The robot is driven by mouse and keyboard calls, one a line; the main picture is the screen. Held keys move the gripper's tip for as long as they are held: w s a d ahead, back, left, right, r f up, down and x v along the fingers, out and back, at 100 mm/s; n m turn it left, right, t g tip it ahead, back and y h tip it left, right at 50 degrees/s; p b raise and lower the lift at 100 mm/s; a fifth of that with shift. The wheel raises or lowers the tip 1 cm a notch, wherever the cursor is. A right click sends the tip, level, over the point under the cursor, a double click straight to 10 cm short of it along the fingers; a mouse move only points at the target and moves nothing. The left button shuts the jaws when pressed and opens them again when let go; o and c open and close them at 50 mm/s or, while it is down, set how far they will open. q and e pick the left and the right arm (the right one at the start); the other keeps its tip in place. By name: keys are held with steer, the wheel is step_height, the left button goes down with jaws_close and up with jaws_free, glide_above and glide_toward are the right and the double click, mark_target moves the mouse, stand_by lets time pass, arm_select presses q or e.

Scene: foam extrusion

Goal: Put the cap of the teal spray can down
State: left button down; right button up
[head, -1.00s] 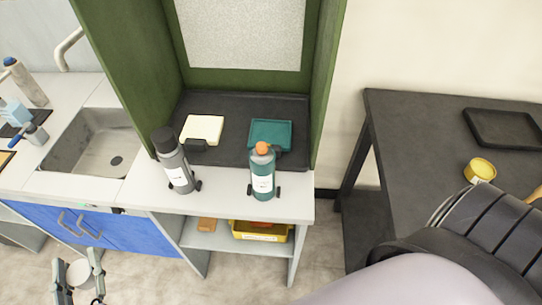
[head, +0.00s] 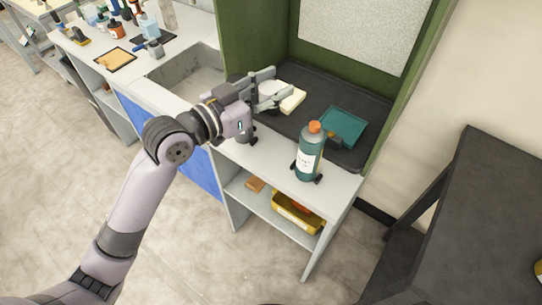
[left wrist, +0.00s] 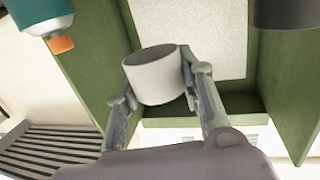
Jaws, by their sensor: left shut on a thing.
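My left gripper (head: 272,90) is shut on a pale grey-white cap, a short cylinder. The cap shows clearly between the two fingers in the left wrist view (left wrist: 155,76); in the head view the fingers partly cover it. The gripper is above the counter, in front of the green booth, left of the teal spray can (head: 310,155). The can stands upright in a small dark holder at the counter's front edge, its orange nozzle (head: 315,127) bare. It also shows at the top left of the left wrist view (left wrist: 40,12). My right gripper is out of view.
A cream pad (head: 293,101) and a teal pad (head: 343,126) lie on the booth's black floor. A dark can (left wrist: 288,12) stands near my left gripper, mostly hidden in the head view. The sink (head: 190,82) is left; a yellow bin (head: 297,214) sits below.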

arm_select(q)
steer(key=shift+w+d+r, duration=0.15)
steer(key=shift+w, duration=0.05)
steer(key=shift+f, duration=0.35)
steer(key=b, duration=0.2)
glide_above(273, 156)
step_height(273, 156, down, 14)
steer(key=shift+w+r, duration=0.1)
step_height(273, 156, down, 5)
steer(key=shift+r+b, duration=0.1)
steer(key=shift+b, duration=0.8)
steer(key=shift+f, duration=0.25)
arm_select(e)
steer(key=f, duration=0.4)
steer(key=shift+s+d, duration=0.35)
